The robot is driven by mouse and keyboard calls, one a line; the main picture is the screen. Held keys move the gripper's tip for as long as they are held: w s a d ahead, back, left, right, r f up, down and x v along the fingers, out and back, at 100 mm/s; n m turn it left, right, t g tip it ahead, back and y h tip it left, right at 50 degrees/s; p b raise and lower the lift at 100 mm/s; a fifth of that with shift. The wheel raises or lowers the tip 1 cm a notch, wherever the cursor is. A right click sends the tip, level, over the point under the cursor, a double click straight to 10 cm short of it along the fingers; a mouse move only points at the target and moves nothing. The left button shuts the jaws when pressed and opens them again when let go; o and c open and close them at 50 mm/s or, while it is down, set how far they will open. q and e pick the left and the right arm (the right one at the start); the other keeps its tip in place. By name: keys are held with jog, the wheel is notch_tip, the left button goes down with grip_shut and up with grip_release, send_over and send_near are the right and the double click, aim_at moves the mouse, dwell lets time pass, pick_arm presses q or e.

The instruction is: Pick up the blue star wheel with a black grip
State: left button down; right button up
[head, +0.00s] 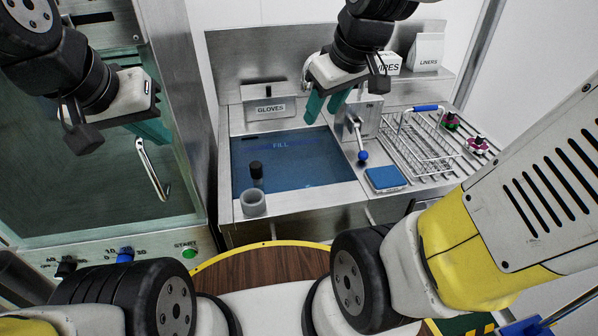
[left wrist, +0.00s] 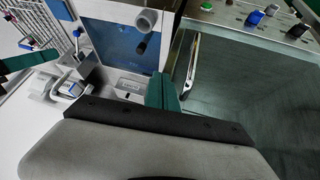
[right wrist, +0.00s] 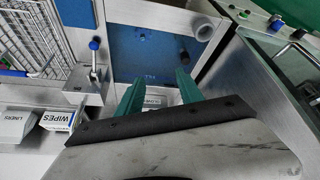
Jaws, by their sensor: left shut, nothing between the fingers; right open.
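I cannot make out a blue star wheel with certainty in any view. A black upright cylinder (head: 256,170), perhaps a grip, stands in the blue-bottomed basin (head: 310,172) beside a grey cup; it also shows in the left wrist view (left wrist: 141,47). What is under it cannot be told. Two other wheels with dark grips, a green one (head: 451,122) and a pink one (head: 477,146), sit right of the wire rack. My left gripper (head: 153,130) is shut and empty before the glass door at left. My right gripper (head: 326,106) is open and empty above the basin's back edge.
A grey cup (head: 253,203) stands at the basin's front left corner. A blue-ball lever (head: 362,155), a blue pad (head: 385,178) and a wire rack (head: 420,140) lie right of the basin. The glass door's handle (head: 153,170) sticks out at left. A gloves box (head: 264,109) stands behind.

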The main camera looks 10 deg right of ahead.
jog(key=w+d+f+n+g+h, duration=0.1)
jog(key=w+f+n+g, duration=0.2)
jog(key=w+f+n, duration=1)
jog(key=f, duration=0.5)
jog(key=w+f+n+g, duration=0.1)
jog(key=w+f+n, duration=0.1)
jog(key=f, duration=0.4)
jog(key=w+f+n, duration=0.1)
jog(key=f+n, duration=0.1)
jog(key=f, duration=0.4)
jog(key=shift+w+d+f+g+h, duration=0.15)
jog(key=shift+w+d+g+h, duration=0.15)
jog(key=shift+h, duration=0.1)
jog(key=shift+n, duration=0.3)
jog(key=f, duration=0.9)
jog(key=shift+w, duration=0.25)
grip_shut()
